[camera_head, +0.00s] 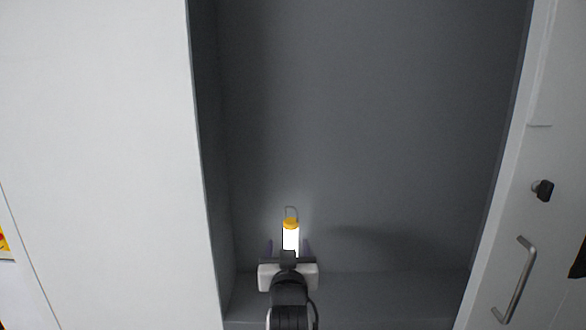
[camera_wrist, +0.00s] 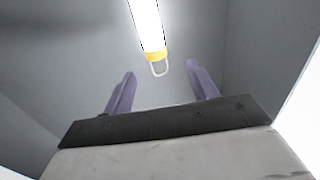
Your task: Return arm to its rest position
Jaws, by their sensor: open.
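A glowing white lantern (camera_head: 291,239) with a yellow cap and a thin wire handle stands inside a grey recess, low in the head view. It also shows in the wrist view (camera_wrist: 147,25), with its yellow cap and handle toward the fingers. My gripper (camera_head: 287,247) is inside the recess in front of the lantern. In the wrist view its two purple fingers (camera_wrist: 161,70) are spread apart, with clear gaps to the lantern. Nothing is held. The lantern's base is hidden behind my gripper in the head view.
The recess (camera_head: 370,110) has grey walls and a floor (camera_head: 400,298) that is bare to the right. A white panel (camera_head: 100,130) borders it on the left. A white door (camera_head: 545,200) with a metal handle (camera_head: 517,280) and a black knob (camera_head: 543,190) is on the right.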

